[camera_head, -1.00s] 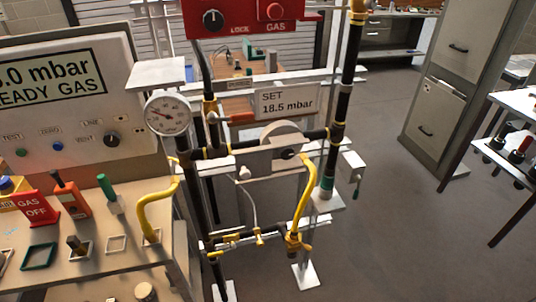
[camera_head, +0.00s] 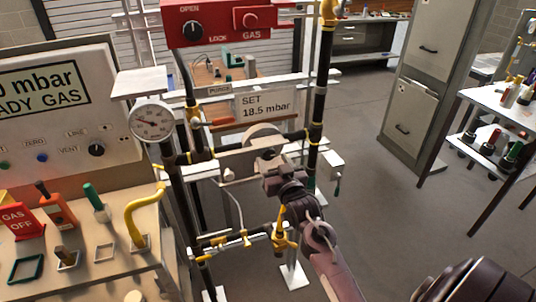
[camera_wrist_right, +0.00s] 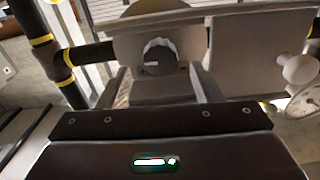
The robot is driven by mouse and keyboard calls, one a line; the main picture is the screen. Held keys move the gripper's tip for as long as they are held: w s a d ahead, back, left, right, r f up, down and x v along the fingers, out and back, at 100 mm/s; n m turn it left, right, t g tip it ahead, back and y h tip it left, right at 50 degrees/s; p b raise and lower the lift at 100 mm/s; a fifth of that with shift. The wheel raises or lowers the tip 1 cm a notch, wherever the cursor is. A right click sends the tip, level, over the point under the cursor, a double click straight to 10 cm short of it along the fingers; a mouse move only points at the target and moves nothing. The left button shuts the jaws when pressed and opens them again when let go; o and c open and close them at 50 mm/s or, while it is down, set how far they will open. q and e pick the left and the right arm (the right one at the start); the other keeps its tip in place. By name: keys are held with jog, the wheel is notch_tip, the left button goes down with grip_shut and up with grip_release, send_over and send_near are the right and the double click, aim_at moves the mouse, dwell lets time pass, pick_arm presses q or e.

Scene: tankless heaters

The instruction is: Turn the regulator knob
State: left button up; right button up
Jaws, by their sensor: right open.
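The regulator (camera_head: 238,168) is a grey body with a round disc behind it, mounted on the dark pipe frame. Its knob (camera_wrist_right: 160,57) is round and dark with a silver face and a pale mark, near the top middle of the right wrist view. My right gripper (camera_head: 268,168) is open in front of the regulator and hides the knob in the head view. In the right wrist view the knob is ahead of the gripper body; I cannot tell whether the fingers touch it. My left gripper is not in view.
A pressure gauge (camera_head: 152,121) and a "SET 18.5 mbar" sign (camera_head: 265,106) are close by. A red gas panel (camera_head: 218,24) is above. Yellow-fitted pipes surround the regulator. A bench (camera_head: 110,262) with tools stands at left.

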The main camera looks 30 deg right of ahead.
aim_at(269, 155)
jog(key=shift+x, duration=1.7)
jog(key=c, duration=1)
